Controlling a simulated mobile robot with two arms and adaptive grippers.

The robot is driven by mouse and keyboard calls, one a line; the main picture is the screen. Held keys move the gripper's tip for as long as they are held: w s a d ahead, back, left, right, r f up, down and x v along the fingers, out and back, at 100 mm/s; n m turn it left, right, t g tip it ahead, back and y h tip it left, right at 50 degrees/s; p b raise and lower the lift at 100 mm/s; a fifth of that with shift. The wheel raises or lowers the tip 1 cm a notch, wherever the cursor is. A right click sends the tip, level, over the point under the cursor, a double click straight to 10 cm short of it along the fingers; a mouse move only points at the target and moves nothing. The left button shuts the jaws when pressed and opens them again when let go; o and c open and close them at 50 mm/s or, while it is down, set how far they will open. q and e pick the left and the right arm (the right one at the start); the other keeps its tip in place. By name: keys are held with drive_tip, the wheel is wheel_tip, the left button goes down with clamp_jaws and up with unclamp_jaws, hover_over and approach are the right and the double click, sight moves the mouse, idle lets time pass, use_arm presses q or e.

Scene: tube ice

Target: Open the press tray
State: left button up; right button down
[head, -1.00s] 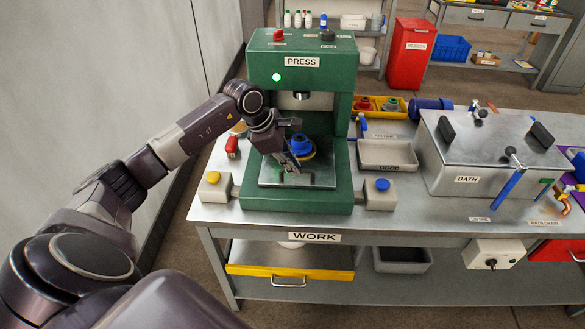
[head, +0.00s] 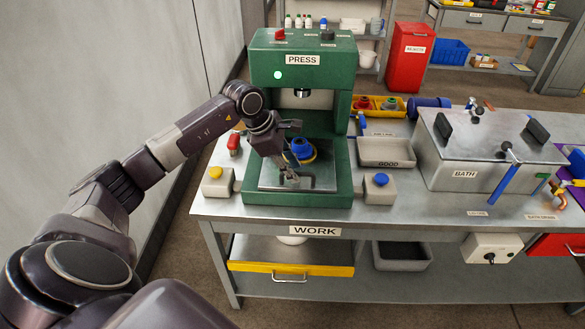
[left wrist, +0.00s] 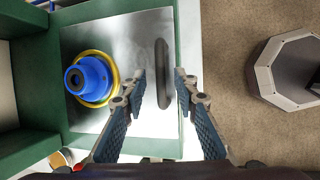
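The press tray is a steel plate (head: 325,184) low in the green press (head: 260,75). It also shows in the left wrist view (left wrist: 140,35), with a dark bar handle (left wrist: 163,85) along its edge. A blue part with a yellow ring (head: 301,148) sits on the plate; it also shows in the left wrist view (left wrist: 88,78). My left gripper (head: 289,177) is at the tray's front part. In the left wrist view its fingers (left wrist: 159,84) are apart, one on each side of the handle in the picture; contact cannot be told. My right gripper is out of view.
A yellow-button box (head: 217,183) and a blue-button box (head: 380,189) flank the press front. A grey GOOD bin (head: 390,155) and the BATH tank (head: 465,160) stand to the right. A yellow-edged drawer (head: 290,269) is under the WORK table (head: 440,205).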

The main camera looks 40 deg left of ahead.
use_arm(q)
drive_tip(key=v, duration=1.2)
idle(0.4)
